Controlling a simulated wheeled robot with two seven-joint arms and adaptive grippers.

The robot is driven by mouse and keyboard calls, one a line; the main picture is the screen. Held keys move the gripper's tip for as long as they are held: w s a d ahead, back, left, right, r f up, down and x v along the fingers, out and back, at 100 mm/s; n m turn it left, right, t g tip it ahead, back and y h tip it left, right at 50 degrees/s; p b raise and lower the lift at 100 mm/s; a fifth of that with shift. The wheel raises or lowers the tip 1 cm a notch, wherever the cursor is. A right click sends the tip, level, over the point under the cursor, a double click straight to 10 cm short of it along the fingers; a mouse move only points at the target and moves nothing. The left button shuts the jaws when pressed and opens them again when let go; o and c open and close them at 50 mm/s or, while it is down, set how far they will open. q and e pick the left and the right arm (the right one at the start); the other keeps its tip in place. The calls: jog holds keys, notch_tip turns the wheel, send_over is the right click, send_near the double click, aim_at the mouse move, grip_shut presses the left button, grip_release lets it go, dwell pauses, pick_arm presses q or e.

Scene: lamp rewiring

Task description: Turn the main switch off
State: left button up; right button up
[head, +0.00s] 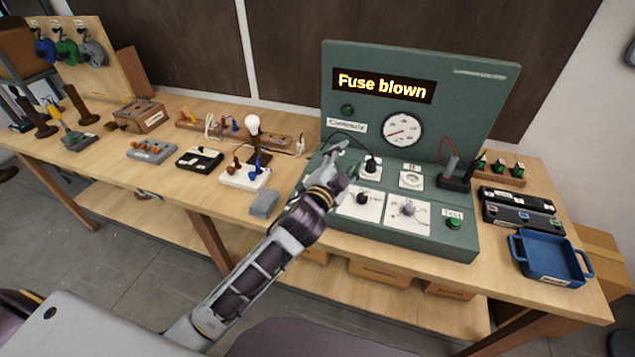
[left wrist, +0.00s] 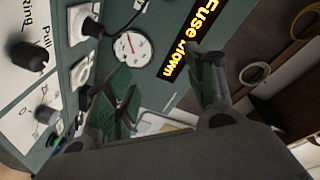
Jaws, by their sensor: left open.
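The green test panel (head: 440,120) stands on the bench, its lit sign reading "Fuse blown" (head: 383,86). Its sloped front carries a black knob (head: 362,198) and a grey knob (head: 408,209) on white plates. I cannot tell from the labels which control is the main switch. My left gripper (head: 340,163) is open and empty over the panel's left part, partly covering it. In the left wrist view the open fingers (left wrist: 165,95) stand apart in front of the panel, with a black knob (left wrist: 31,57) to their left. My right gripper is out of view.
A round gauge (head: 402,130), a plug with a black cable (head: 370,163) and a green test button (head: 454,222) are on the panel. A grey block (head: 264,204) and a lamp bulb (head: 253,124) stand left. A blue tray (head: 549,259) sits right.

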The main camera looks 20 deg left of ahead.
pick_arm(q)
jog(key=s+d+r+m+g+h, duration=0.2)
jog(key=d+r+m+h, duration=1.2)
jog(key=m, duration=0.3)
jog(key=s+d+f+m+g+h, duration=0.1)
jog(key=s+d+f+m+g, duration=0.2)
jog(key=m+g, duration=0.5)
jog(key=s+d+f+m+g+h, duration=0.1)
jog(key=s+d+f+m+g, duration=0.1)
jog(key=d+m+g, duration=0.6)
jog(key=w+a+f+m+y, duration=0.3)
jog(key=a+f+m+y, duration=0.5)
jog(key=a+f+y, duration=0.25)
jog(key=w+a+r+y, duration=0.1)
jog(key=w+a+y, duration=0.2)
jog(key=a, duration=0.8)
jog(key=w+a+r+y, duration=0.1)
jog(key=w+a+y, duration=0.3)
jog(key=a, duration=0.8)
jog(key=shift+w+y, duration=0.2)
jog(key=shift+y, duration=0.65)
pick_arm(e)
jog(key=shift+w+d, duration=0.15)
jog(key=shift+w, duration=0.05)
